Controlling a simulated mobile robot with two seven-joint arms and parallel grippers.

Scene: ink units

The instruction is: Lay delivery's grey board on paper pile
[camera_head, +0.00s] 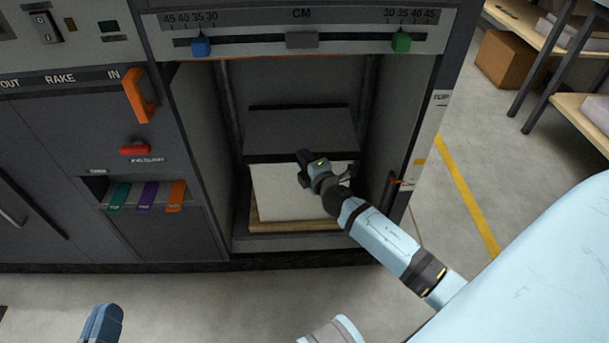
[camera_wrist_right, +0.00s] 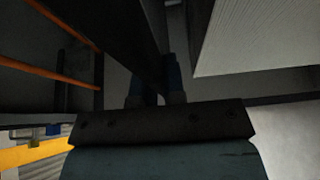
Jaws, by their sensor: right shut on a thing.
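The grey board (camera_head: 300,130) is a flat dark-grey panel inside the open delivery bay, above and behind the paper pile. My right gripper (camera_head: 306,160) is shut on its front edge. In the right wrist view the dark board (camera_wrist_right: 110,35) runs between the blue fingers (camera_wrist_right: 155,88). My left gripper (camera_head: 102,322) shows only as blue fingers at the bottom left, away from the bay.
Bay walls stand close on both sides. Floor in front is clear.

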